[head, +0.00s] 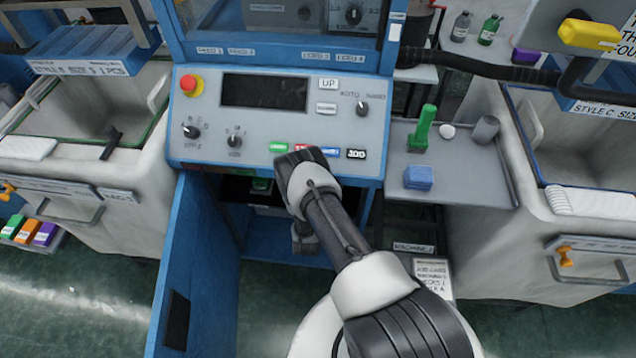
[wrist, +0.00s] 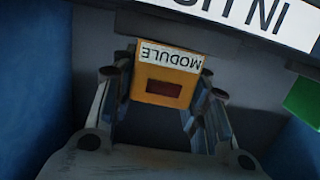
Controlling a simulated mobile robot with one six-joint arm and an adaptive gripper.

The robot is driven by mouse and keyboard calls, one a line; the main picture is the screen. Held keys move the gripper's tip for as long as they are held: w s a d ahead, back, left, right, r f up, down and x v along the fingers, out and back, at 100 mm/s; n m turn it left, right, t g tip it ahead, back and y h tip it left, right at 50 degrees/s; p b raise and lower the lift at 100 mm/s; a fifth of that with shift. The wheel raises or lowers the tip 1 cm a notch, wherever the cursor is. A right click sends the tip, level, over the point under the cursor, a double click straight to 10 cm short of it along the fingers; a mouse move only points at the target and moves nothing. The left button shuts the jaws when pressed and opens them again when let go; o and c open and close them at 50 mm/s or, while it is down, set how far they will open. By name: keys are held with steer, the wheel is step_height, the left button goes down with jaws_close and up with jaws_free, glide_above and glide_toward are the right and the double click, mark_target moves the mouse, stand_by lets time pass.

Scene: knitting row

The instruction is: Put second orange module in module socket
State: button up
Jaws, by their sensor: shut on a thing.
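The orange module (wrist: 168,75) with a white MODULE label and a dark red window sits between the fingers of my gripper (wrist: 165,92) in the wrist view, which is shut on it. The label is upside down in that view. In the head view my arm reaches down in front of the blue machine's open lower cabinet (head: 262,232); the module is hidden there.
A green block (wrist: 304,98) is right of the gripper in the wrist view. An open blue door (head: 195,270) stands left of the cabinet. The control panel (head: 280,120) is above. A side tray (head: 470,185) at right holds a green part (head: 422,130) and a blue block (head: 419,177).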

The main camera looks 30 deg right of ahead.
steer(key=shift+f, duration=0.1)
steer(key=o, duration=1.1)
steer(key=shift+s+a+r, duration=0.2)
steer(key=shift+s+r, duration=0.05)
steer(key=shift+s, duration=0.05)
steer(key=p+v, duration=0.3)
steer(key=v, duration=0.8)
steer(key=shift+s+p, duration=0.15)
steer(key=shift+p, duration=0.25)
steer(key=shift+f, duration=0.1)
